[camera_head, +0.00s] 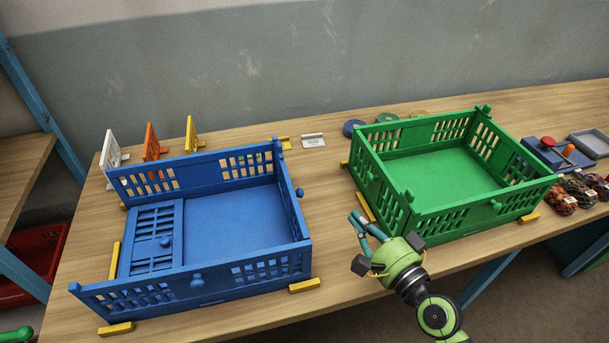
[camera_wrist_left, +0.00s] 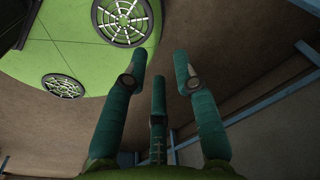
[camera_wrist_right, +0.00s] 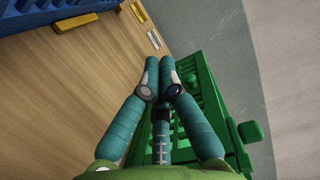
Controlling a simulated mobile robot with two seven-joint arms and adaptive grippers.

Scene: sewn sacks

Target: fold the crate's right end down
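The blue crate (camera_head: 240,215) stands on the table at centre left. Its left end panel (camera_head: 152,237) lies folded flat on the floor inside. Its right end (camera_head: 292,200) stands upright, with a knob (camera_head: 299,192) on the outside; its long walls also stand. The green crate (camera_head: 445,170) to the right has its walls upright. My right gripper (camera_head: 358,222) is between the two crates near the table's front edge, fingertips together, with nothing seen between them; it also shows in the right wrist view (camera_wrist_right: 160,62). My left gripper (camera_wrist_left: 160,58) is open and empty, away from the crates.
Yellow blocks (camera_head: 304,286) sit around both crates. White, orange (camera_head: 152,142) and yellow panels stand behind the blue crate. Round discs (camera_head: 353,128) and a white label holder (camera_head: 313,140) lie at the back. A blue box, grey tray (camera_head: 589,143) and patterned sacks (camera_head: 561,195) are at right.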

